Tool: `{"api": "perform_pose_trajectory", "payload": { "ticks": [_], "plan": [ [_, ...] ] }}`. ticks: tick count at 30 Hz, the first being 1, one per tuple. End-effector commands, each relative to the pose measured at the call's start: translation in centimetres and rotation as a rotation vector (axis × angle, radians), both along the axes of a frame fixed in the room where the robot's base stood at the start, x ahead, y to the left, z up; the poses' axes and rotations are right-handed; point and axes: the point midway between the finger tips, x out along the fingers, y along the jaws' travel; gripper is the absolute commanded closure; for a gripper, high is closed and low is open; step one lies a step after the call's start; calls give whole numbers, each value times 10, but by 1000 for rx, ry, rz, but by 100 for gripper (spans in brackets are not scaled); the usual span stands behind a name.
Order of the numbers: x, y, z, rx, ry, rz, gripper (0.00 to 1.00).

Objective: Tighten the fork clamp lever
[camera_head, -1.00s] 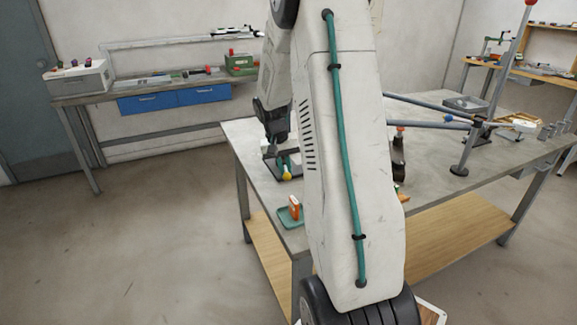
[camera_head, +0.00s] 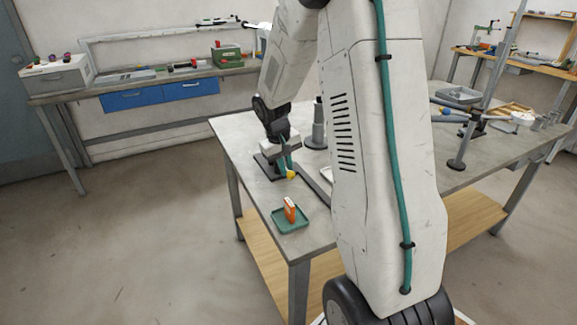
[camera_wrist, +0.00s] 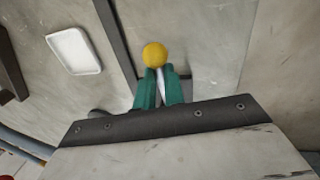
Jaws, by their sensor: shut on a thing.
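The fork clamp lever (camera_wrist: 154,54) has a yellow ball knob, which also shows in the head view (camera_head: 292,174) low over the near left part of the table. My gripper (camera_wrist: 159,80) has green fingers, and in the head view (camera_head: 286,163) it points down at the lever. The fingers are shut on the lever just behind the knob, with a pale strip of it between them. The dark base plate (camera_head: 264,168) lies under the gripper. The clamp itself and the lever's pivot are hidden by my gripper and arm.
A green tray (camera_head: 280,224) with an orange box (camera_head: 290,209) sits near the table's front corner. A grey post (camera_head: 319,128) stands behind the gripper. A white tray (camera_wrist: 75,50) lies left in the wrist view.

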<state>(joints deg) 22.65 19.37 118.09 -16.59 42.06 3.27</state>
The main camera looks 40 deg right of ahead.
Motion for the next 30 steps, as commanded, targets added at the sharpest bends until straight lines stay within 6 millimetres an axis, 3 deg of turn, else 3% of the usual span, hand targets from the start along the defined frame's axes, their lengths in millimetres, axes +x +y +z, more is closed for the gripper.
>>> {"api": "perform_pose_trajectory", "payload": {
  "ticks": [4,6,7,17,30],
  "plan": [
    [1,-1,1,-2,-4,2,100],
    [1,-1,1,-2,-5,1,73],
    [1,-1,1,-2,-5,1,68],
    [1,-1,4,-2,-4,-1,68],
    [5,11,69,-2,-6,0,68]
  ]
}}
